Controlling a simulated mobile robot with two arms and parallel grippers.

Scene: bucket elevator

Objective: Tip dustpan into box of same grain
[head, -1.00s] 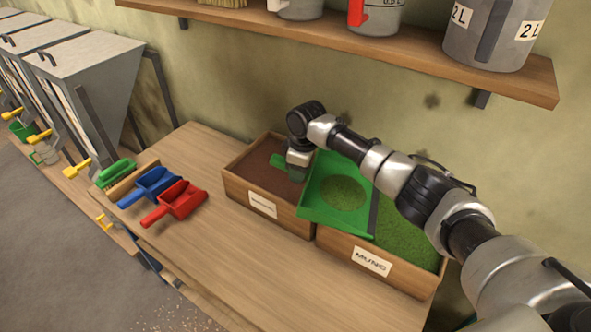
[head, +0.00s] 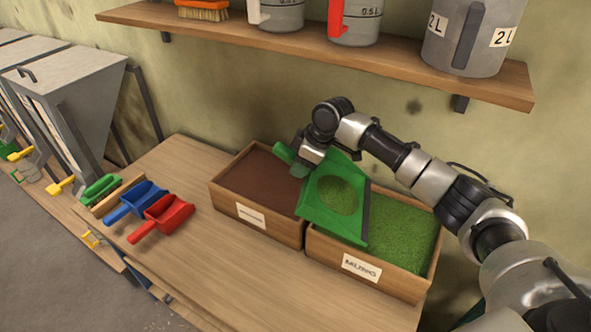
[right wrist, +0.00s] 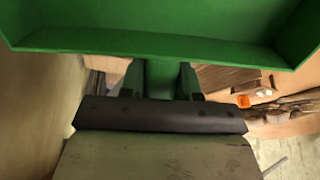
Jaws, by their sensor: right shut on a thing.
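A green dustpan (head: 313,222) with a round patch of green grain (head: 337,194) on it is over the boxes, tilted toward the right one. My right gripper (head: 303,160) is shut on its handle. In the right wrist view the green handle (right wrist: 160,78) runs between the fingers below the pan (right wrist: 150,45). The right box (head: 320,247), with a white label, holds the same-looking green grain (head: 405,232). The left box (head: 225,200) holds brown grain (head: 262,178). My left gripper is not in view.
A shelf (head: 300,48) with measuring jugs is above. Metal hoppers (head: 68,95) stand far left. The table front is clear.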

